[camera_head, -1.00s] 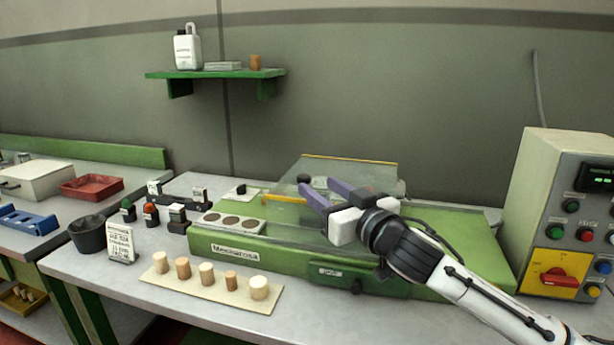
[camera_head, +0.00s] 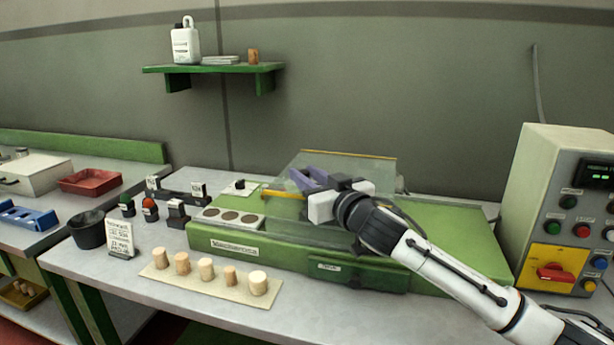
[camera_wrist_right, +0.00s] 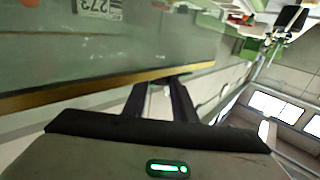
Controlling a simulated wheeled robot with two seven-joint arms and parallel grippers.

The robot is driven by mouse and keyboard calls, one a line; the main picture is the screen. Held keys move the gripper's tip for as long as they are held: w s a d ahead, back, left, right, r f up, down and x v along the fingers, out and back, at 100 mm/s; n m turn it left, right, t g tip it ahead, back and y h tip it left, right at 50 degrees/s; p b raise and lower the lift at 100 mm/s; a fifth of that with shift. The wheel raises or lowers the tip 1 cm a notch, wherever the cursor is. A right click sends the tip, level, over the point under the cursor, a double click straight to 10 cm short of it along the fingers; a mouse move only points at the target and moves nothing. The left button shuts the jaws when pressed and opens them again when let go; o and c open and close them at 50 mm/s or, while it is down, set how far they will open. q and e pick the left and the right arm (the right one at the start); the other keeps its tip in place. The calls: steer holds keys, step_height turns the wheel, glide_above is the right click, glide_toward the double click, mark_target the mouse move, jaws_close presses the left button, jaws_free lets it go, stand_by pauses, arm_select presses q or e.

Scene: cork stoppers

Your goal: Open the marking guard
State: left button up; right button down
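The marking guard (camera_head: 375,172) is a clear panel with a yellow strip along its upper edge. In the head view it stands tilted up over the back of the green marking machine (camera_head: 450,225). My right gripper (camera_head: 303,176) is at the guard's left part, its two purple fingers apart and nothing seen between them. The fingers look tinted, as if seen through the panel. In the right wrist view, the yellow strip (camera_wrist_right: 100,86) crosses just beyond the fingers (camera_wrist_right: 160,88); whether they touch it I cannot tell. My left gripper is out of view.
A pale strip with several corks (camera_head: 205,269) lies in front of the machine. A control box (camera_head: 553,190) stands at the right. Small bottles (camera_head: 150,210), a dark cup (camera_head: 88,230) and a label card (camera_head: 120,237) stand at the left.

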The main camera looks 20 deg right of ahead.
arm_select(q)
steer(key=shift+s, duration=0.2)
arm_select(e)
steer(key=shift+d, duration=0.1)
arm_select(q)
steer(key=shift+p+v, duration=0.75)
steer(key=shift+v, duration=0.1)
arm_select(e)
steer(key=s+d, duration=0.7)
steer(key=d, duration=0.3)
steer(key=s+d, duration=0.7)
steer(key=d, duration=0.3)
steer(key=shift+s+d, duration=0.15)
steer(key=shift+d, duration=0.25)
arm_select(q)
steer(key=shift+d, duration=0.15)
arm_select(e)
steer(key=c, duration=1.5)
jaws_free()
steer(key=shift+o, duration=0.2)
